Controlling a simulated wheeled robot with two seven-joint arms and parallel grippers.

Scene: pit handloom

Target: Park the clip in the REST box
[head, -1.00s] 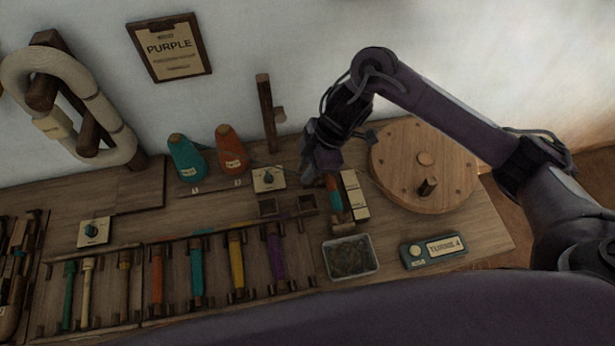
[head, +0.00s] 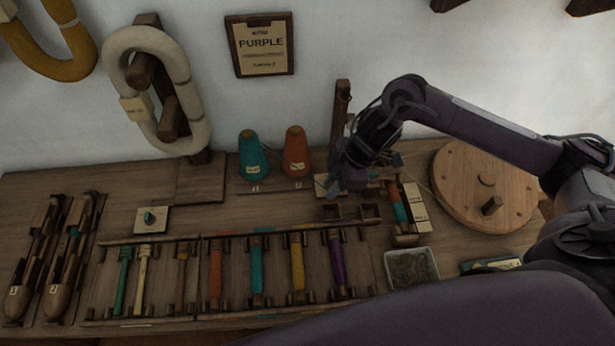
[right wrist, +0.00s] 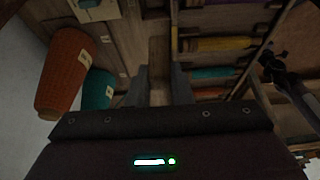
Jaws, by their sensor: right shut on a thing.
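My right gripper (head: 350,187) is low over the back of the bench, just behind two small open dark boxes, the left box (head: 330,212) and the right box (head: 371,212). No REST lettering is readable on either box. In the right wrist view the gripper (right wrist: 160,88) is shut on a narrow wooden piece (right wrist: 158,70), which I take to be the clip. In the head view the gripper hides it. A dark jointed part (right wrist: 275,70) at the right of the wrist view may be my left gripper; its jaws are unclear.
Teal cone (head: 252,158) and orange cone (head: 296,153) stand left of the gripper, a wooden post (head: 340,115) behind it. A teal bobbin (head: 397,208), a round wooden disc (head: 470,190) and a tray (head: 428,275) lie right. Bobbin racks (head: 225,285) fill the front.

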